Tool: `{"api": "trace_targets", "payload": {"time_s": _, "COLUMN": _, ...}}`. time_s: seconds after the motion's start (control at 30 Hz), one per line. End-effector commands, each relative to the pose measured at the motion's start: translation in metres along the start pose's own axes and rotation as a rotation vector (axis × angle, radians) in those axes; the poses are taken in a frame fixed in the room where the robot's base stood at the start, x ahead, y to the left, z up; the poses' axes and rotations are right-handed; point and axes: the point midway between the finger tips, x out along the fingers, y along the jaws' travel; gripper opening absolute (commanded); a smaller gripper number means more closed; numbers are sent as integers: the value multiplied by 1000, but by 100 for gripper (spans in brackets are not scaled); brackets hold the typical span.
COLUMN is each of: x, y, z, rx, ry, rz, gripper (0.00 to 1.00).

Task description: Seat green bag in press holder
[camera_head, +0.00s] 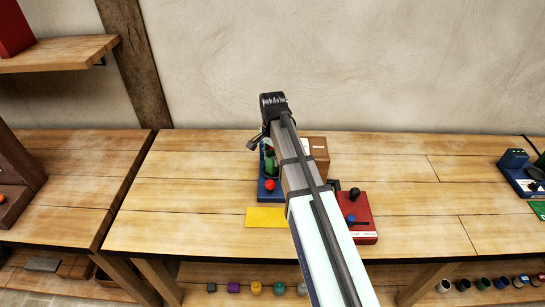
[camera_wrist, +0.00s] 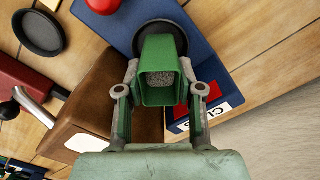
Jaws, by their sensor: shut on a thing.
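The green bag (camera_wrist: 157,52) is an open-topped green pouch with grey grainy filling, in the upper middle of the wrist view. My gripper (camera_wrist: 158,82) is shut on it, one finger at each side. A black round holder (camera_wrist: 160,25) on the blue press base (camera_wrist: 222,30) shows behind the bag; I cannot tell whether the bag sits in it or hangs just above. In the head view the bag (camera_head: 271,161) is a small green patch beside my arm, over the blue base (camera_head: 268,194). My arm hides much of the press there.
A brown box (camera_wrist: 90,100) stands close beside my gripper. A red ball knob (camera_head: 270,184) is on the blue press. A red device (camera_head: 362,221) with black and blue knobs and a yellow mat (camera_head: 266,217) lie nearer the front. The right-hand table middle is clear.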

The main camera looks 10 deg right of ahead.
Motion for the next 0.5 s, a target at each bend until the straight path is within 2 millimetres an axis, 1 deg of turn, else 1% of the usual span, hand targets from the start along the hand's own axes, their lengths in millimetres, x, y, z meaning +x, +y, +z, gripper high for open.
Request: {"api": "trace_targets", "payload": {"time_s": 0.5, "x": 10, "y": 0, "z": 0, "rx": 0, "ry": 0, "rz": 0, "gripper": 0}}
